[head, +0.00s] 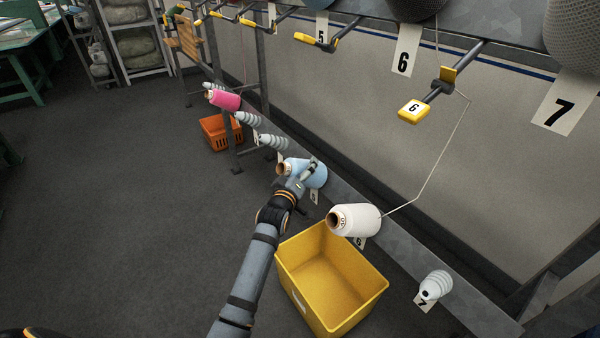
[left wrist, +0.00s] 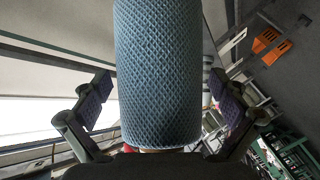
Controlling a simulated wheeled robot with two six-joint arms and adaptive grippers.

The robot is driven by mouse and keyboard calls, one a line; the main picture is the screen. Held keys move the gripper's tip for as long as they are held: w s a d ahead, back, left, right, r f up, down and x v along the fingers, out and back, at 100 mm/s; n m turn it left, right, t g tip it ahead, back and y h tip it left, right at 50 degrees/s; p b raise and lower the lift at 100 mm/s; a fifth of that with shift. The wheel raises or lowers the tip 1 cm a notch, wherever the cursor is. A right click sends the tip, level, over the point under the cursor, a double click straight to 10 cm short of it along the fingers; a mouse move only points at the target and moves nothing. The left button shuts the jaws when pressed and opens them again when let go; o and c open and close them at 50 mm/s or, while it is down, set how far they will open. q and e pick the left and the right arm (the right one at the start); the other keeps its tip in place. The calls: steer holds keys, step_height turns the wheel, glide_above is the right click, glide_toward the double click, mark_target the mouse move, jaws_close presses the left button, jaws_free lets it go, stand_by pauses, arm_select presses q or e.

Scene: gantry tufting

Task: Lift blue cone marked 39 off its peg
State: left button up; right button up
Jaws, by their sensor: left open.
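The blue cone (head: 318,174) lies on its side on a peg of the low rail in the head view, its brown core end facing left. No number 39 can be read on it, and its peg is hidden. My left gripper (head: 300,178) is at the cone, partly covering it. In the left wrist view the blue cone (left wrist: 158,75) fills the middle, between the two open fingers of my left gripper (left wrist: 160,103). Gaps show between both finger pads and the cone. My right gripper is not in view.
A white cone (head: 356,220) sits on the neighbouring peg, a thread running up from it. A yellow bin (head: 375,290) stands open below. An empty ribbed peg (head: 435,286) is at position 7. A pink cone (head: 224,99) and an orange basket (head: 213,133) are farther back.

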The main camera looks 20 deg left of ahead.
arm_select(q)
steer(key=c, duration=1.7)
steer(key=shift+c, duration=0.2)
steer(key=shift+s+a+r+p, duration=0.3)
steer(key=shift+r+p, duration=0.2)
steer(key=shift+p, duration=0.35)
steer(key=shift+s, duration=0.1)
